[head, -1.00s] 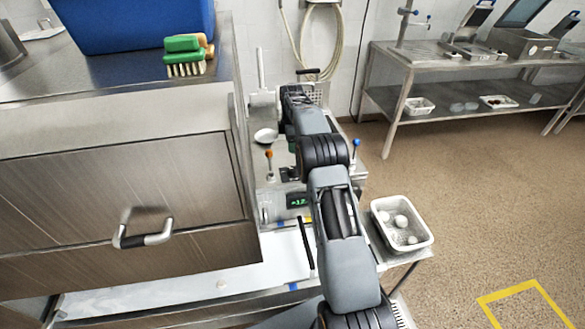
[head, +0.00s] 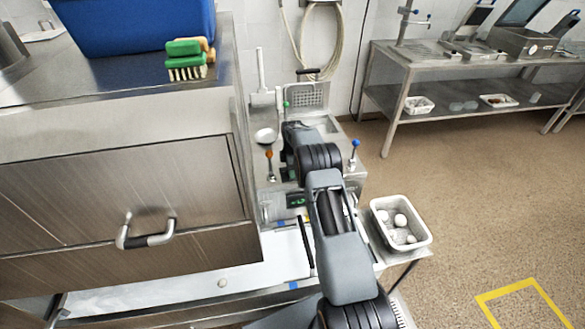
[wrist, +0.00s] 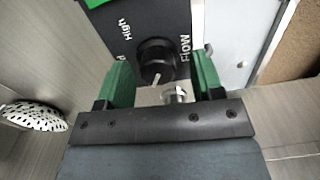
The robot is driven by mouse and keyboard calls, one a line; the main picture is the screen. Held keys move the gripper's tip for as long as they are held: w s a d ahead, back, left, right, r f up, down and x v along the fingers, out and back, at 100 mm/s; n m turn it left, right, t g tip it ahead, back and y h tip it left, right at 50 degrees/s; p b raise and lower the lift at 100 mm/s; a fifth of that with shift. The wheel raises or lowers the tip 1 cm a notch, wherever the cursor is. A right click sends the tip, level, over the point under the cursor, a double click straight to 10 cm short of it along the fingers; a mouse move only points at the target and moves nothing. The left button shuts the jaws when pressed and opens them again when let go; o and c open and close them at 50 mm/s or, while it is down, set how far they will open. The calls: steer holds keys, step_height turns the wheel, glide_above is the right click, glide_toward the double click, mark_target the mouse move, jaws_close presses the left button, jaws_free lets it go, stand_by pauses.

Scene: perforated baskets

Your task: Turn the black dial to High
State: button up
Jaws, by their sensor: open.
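The black dial (wrist: 157,60) shows in the wrist view on a dark panel (wrist: 150,20) with "High" at its upper left and "Flow" at its right. A pale pointer mark on the dial faces down in the picture, away from "High". My gripper (wrist: 163,80) is open, with one green finger on each side of the dial's near part. I cannot tell whether either finger touches it. A shiny metal piece sits just below the dial, between the fingers. In the head view my arm hides the dial and the fingers.
A steel cabinet (head: 130,190) stands close left of my arm. A lever with a blue knob (head: 355,143) and a white basket (head: 376,212) with white balls are at the right. A perforated basket (head: 305,95) is behind. A white perforated round head (wrist: 35,110) shows left in the wrist view.

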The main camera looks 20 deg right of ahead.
steer(key=shift+c, duration=0.4)
steer(key=c, duration=0.8)
steer(key=shift+f, duration=0.1)
steer(key=shift+c, duration=0.2)
